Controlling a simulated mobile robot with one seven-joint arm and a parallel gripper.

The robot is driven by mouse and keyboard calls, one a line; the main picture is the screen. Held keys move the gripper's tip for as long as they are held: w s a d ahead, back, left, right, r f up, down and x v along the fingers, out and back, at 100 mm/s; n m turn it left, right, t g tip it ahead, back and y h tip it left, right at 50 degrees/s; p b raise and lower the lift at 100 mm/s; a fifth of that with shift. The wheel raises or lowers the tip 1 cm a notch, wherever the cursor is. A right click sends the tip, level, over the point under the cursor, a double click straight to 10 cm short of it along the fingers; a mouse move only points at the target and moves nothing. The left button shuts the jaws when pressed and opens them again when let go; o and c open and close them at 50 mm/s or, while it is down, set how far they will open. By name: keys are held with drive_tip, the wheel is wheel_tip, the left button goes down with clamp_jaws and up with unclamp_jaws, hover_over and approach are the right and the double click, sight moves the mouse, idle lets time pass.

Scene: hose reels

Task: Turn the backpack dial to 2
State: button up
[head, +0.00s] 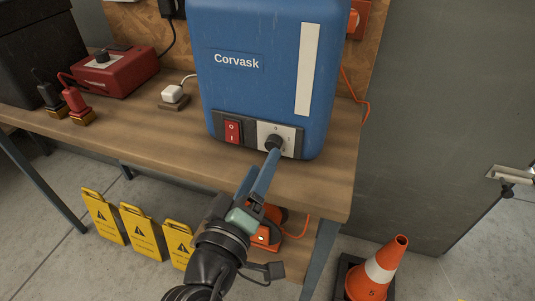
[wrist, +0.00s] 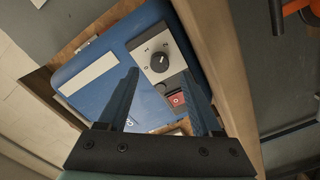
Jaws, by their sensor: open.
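The blue backpack unit (head: 250,62) marked "Corvask" stands upright on the wooden bench. Its dark round dial (head: 274,142) sits on a pale plate at the lower right of its front. The dial also shows in the wrist view (wrist: 159,62), just beyond and between my fingertips. My gripper (head: 273,154) is just in front of the dial in the head view. Its two fingers (wrist: 160,74) are apart in the wrist view, with nothing held. Contact with the dial cannot be told.
A red rocker switch (head: 232,131) is left of the dial. Yellow signs (head: 143,232) stand below; an orange cone (head: 380,268) stands at right.

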drive_tip(key=v, duration=0.8)
drive_tip(key=shift+s+a, duration=0.15)
drive_tip(key=shift+s, duration=0.15)
drive_tip(key=shift+r, duration=0.1)
